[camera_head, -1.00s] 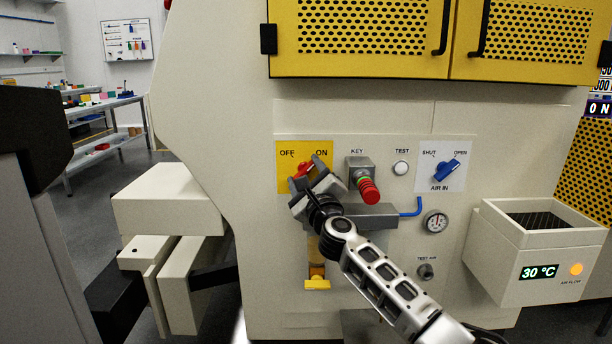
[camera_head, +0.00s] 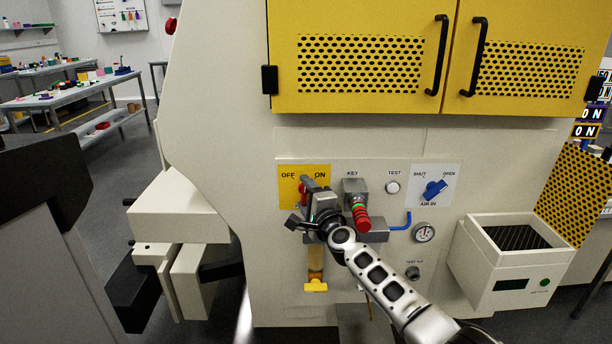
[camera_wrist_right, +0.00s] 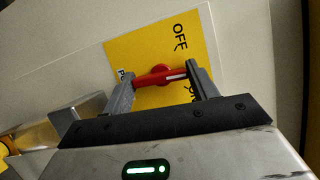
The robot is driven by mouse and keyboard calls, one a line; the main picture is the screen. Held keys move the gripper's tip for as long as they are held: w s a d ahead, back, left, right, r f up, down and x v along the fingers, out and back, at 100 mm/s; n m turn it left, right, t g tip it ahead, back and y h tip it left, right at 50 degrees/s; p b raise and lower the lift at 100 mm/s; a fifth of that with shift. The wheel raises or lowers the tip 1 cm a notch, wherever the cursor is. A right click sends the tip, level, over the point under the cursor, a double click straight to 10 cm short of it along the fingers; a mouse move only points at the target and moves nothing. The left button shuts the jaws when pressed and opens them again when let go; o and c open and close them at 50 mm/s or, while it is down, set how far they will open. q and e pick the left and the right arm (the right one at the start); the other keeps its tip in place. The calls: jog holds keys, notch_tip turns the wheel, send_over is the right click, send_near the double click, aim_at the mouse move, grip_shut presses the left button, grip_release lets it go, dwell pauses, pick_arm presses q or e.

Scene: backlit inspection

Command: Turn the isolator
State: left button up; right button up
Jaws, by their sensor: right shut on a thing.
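The isolator is a red handle (camera_head: 303,194) on a yellow plate (camera_head: 286,173) marked OFF and ON, on the cream machine front. My right gripper (camera_head: 309,187) is at the handle and hides part of it in the head view. In the right wrist view the red handle (camera_wrist_right: 160,75) lies between the two fingers of the right gripper (camera_wrist_right: 162,82), which is shut on its ends. Its white-marked end points between the OFF and ON labels. The ON label is partly hidden behind a finger. My left gripper is not in view.

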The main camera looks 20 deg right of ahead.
jog(key=n+p, duration=0.1)
jog(key=p, duration=0.1)
jog(key=n+g+p, duration=0.1)
jog(key=n+p, duration=0.1)
jog(key=p, duration=0.1)
jog(key=n+g+p, duration=0.1)
jog(key=n+p, duration=0.1)
jog(key=p, duration=0.1)
jog(key=shift+a+r+h, duration=0.1)
jog(key=shift+r+h, duration=0.2)
jog(key=shift+r, duration=0.05)
jog(key=n+g+h+p, duration=0.1)
jog(key=n+p, duration=0.2)
jog(key=p, duration=0.1)
jog(key=shift+f, duration=0.2)
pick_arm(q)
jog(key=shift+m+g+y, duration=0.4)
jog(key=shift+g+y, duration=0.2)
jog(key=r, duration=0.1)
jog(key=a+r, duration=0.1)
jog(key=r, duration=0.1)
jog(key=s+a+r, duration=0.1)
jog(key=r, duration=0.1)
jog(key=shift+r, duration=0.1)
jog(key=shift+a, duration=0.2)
pick_arm(e)
jog(key=shift+f+n, duration=0.1)
jog(key=shift+n, duration=0.2)
